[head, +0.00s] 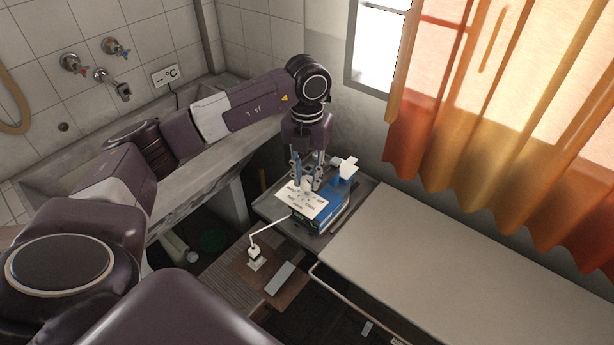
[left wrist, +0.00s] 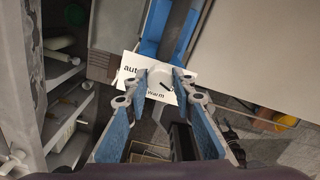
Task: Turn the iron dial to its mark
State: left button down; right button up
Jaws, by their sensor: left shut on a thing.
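The blue iron (head: 334,219) sits on a grey surface in the head view, and part of it shows in the left wrist view (left wrist: 154,28). A white label card (head: 293,201) lies on it; in the left wrist view the card (left wrist: 131,73) reads "auto" at its left and "warm" below. The round pale dial (left wrist: 160,84) has a dark pointer line slanting to the lower right. My left gripper (head: 306,181) points down, its blue fingers closed on opposite sides of the dial. The fingers hide part of the dial and card. My right gripper is out of view.
A long pale board (head: 430,250) stretches right of the iron. The concrete washtub (head: 195,146) and wall taps are at the left. An orange curtain (head: 500,120) hangs at the right. A small white switch-like thing (head: 257,255) is on a wooden stand below.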

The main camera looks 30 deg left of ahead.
aim_at(307, 180)
pick_arm(q)
jog(key=n, duration=0.4)
jog(key=shift+r+n, duration=0.1)
jog(key=shift+n, duration=0.2)
dwell(0.5)
jog(key=c, duration=1.6)
grip_release()
notch_tip(307, 180, up, 12)
jog(key=shift+s, duration=0.1)
